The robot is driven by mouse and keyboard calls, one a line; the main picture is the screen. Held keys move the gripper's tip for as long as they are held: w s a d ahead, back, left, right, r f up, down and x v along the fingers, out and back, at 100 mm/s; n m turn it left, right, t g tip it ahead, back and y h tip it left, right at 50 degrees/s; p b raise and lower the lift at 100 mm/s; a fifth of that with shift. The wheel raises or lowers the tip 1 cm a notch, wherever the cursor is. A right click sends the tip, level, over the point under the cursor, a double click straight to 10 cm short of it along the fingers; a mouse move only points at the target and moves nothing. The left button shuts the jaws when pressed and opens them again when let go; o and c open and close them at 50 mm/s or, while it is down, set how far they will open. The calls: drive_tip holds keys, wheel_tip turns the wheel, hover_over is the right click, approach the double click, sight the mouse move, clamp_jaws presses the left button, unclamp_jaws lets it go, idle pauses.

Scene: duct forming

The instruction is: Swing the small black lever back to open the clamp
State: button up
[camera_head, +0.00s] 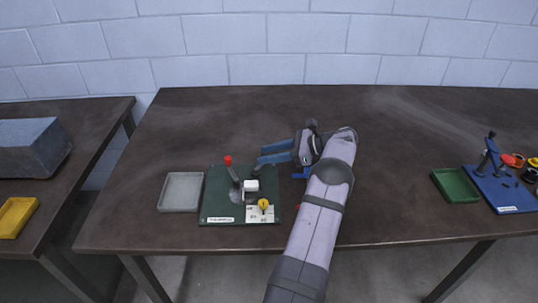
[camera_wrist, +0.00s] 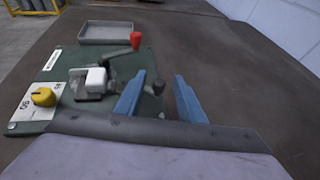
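The green clamp plate (camera_head: 212,205) lies on the dark table and carries a red-tipped lever (camera_head: 228,161), a white block (camera_head: 251,185) and a small black lever with a dark knob (camera_head: 256,170). My gripper (camera_head: 261,155) has two blue fingers, spread apart, at the plate's back right corner. In the wrist view the fingers (camera_wrist: 160,77) are open, and the dark knob (camera_wrist: 158,87) appears in the gap between them. Whether they touch it I cannot tell. The red tip (camera_wrist: 136,40) and white block (camera_wrist: 96,79) stand left of the fingers. The black lever's lower part is partly hidden.
A grey tray (camera_head: 181,191) sits left of the plate. A yellow knob (camera_head: 263,204) is on the plate's front right corner. A green tray (camera_head: 455,186) and a blue fixture (camera_head: 505,193) stand far right. The table behind the plate is clear.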

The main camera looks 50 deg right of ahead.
drive_tip(key=shift+s+d, duration=0.25)
drive_tip(key=shift+s, duration=0.15)
drive_tip(key=shift+b+v, duration=0.85)
drive_tip(key=shift+v, duration=2.4)
drive_tip(key=shift+w+a+r, duration=0.1)
drive_tip(key=shift+w+a, duration=0.05)
